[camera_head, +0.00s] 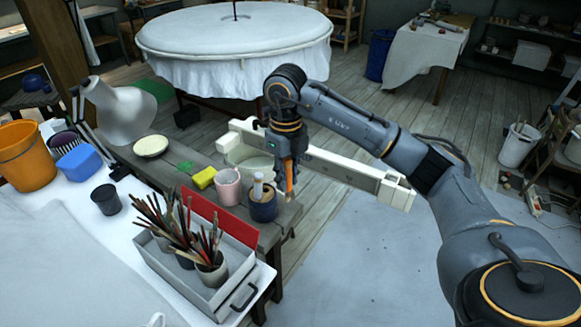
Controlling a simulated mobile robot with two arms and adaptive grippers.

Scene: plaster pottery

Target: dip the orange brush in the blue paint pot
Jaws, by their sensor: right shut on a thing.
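My right gripper (288,182) points down at the right end of the bench. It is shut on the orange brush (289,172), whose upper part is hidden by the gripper. The brush hangs roughly upright, its lower end just right of the dark blue paint pot (263,207) in the picture. I cannot tell whether it touches the pot. A pale upright thing stands in the pot's mouth. My left gripper is not in view.
A pink cup (227,187) stands close left of the pot, with a yellow sponge (203,178) beyond it. A red board (216,217) and a grey tray (205,290) with several brushes in cups are in front. An orange bucket (25,157) stands far left.

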